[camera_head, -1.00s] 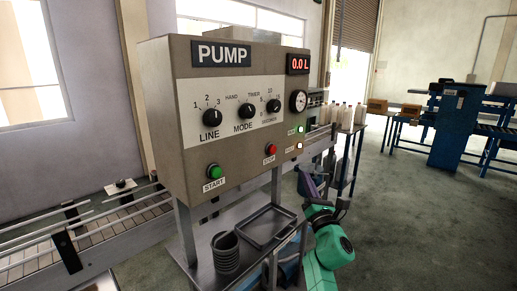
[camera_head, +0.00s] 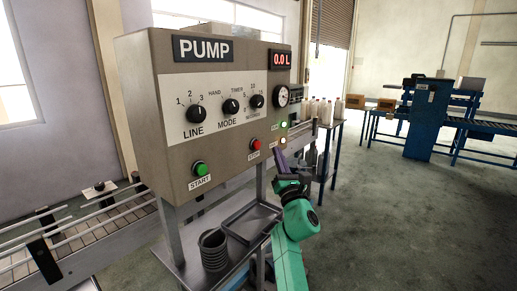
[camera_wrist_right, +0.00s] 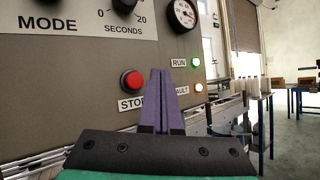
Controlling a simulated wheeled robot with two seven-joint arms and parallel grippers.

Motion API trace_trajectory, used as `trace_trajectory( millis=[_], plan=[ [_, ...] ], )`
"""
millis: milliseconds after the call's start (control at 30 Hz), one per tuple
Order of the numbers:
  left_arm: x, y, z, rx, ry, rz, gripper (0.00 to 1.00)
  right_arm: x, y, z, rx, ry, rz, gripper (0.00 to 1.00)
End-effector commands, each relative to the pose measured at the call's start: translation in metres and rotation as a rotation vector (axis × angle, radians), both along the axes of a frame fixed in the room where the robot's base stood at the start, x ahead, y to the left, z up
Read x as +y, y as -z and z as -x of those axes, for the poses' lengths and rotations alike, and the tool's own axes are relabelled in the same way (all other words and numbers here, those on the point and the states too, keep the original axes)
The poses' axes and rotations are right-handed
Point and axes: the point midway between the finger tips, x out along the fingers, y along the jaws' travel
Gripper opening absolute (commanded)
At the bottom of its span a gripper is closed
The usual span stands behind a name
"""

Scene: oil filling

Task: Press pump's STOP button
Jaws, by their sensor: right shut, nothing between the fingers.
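The grey pump control box (camera_head: 150,110) has a red STOP button (camera_head: 255,144) low on its front face, right of the green START button (camera_head: 200,168). My right gripper (camera_head: 280,158) is shut and empty, with purple fingers pointing up toward the panel just right of and below the button. The fingers (camera_wrist_right: 160,95) show closed together in the wrist view, apart from the button as far as I can tell. My left gripper is not in view.
The RUN light (camera_wrist_right: 196,62) glows green and the FAULT light (camera_wrist_right: 198,87) glows pale. A metal tray (camera_head: 250,222) and a ribbed grey cup (camera_head: 213,250) are below the box. A conveyor (camera_head: 85,240) runs at left.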

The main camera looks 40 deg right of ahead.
Motion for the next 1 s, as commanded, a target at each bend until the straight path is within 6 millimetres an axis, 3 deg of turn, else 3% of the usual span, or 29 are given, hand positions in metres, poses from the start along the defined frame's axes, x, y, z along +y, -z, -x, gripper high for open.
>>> trace_trajectory(
  millis=[133, 300, 1000],
  plan=[
    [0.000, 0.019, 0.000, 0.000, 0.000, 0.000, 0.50, 0.006, 0.007, -0.021, -0.002, -0.002, 0.001, 0.00],
    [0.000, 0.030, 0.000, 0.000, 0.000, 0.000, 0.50, 0.011, 0.003, -0.035, -0.001, 0.000, 0.002, 0.00],
    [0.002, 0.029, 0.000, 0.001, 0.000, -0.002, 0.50, 0.011, 0.000, -0.037, 0.000, 0.000, 0.001, 0.00]
  ],
)
